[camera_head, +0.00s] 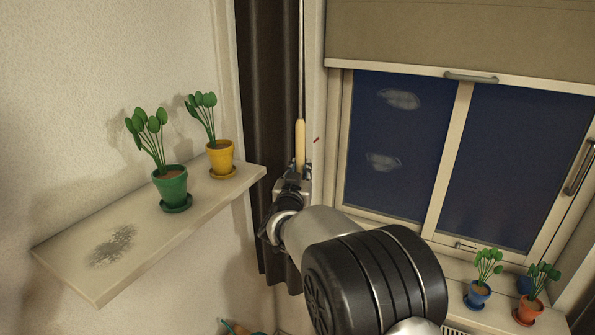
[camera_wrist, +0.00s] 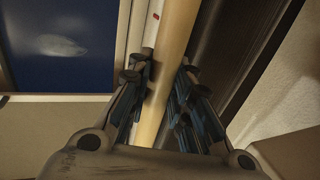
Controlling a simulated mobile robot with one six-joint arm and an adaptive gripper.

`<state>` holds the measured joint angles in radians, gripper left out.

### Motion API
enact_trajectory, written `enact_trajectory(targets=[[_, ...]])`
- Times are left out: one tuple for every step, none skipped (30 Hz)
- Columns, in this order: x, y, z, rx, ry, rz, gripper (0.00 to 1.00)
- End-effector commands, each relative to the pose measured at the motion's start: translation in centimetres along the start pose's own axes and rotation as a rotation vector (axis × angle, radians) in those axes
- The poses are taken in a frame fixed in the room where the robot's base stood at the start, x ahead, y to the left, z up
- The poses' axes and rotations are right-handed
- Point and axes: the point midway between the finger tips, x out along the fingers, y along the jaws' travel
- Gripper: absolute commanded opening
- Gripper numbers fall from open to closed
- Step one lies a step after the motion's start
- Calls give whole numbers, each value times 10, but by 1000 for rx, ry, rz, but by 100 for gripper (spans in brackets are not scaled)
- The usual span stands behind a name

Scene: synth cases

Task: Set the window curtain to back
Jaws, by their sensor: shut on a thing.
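The dark brown curtain (camera_head: 268,110) hangs gathered in a narrow bundle at the left side of the window (camera_head: 450,150). A pale wooden wand (camera_head: 300,140) hangs on a thin rod just in front of the curtain's right edge. My gripper (camera_head: 298,176) is shut on the lower part of this wand, which stands upright. In the wrist view, the wand (camera_wrist: 172,50) runs between the two fingers of my gripper (camera_wrist: 160,85), with the dark curtain (camera_wrist: 235,50) to its right. My arm hides part of the window's lower left and the sill.
A wall shelf (camera_head: 75,255) on the left holds a green pot (camera_head: 173,186) and a yellow pot (camera_head: 220,158). A beige blind (camera_head: 450,35) covers the window's top. Blue (camera_head: 478,294) and orange (camera_head: 528,312) pots stand on the sill at right.

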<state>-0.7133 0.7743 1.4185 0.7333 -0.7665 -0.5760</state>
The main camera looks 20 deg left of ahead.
Motion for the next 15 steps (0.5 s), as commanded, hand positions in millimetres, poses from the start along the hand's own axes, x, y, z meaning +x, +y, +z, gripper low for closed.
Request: enact_trajectory(targets=[[0,-4,-2,0,3,-7,0],[0,-4,-3,0,3,-7,0],[-1,-4,-3,0,3,-8,0],[-1,-4,-3,0,3,-8,0],[-1,-4,-3,0,4,-9,0],[-1,-5,-3,0,4,-9,0],[-1,-5,-3,0,4,-9,0],[-1,-5,-3,1,4,-9,0],[-1,-5,-4,1,4,-9,0],[-1,-5,-4,1,4,-9,21],[-1,-5,-4,1,4,-9,23],[-1,-5,-4,1,4,-9,25],[-1,-5,-4,1,4,-9,27],[-1,-5,-3,1,4,-9,29],[-1,-5,-3,1,4,-9,32]])
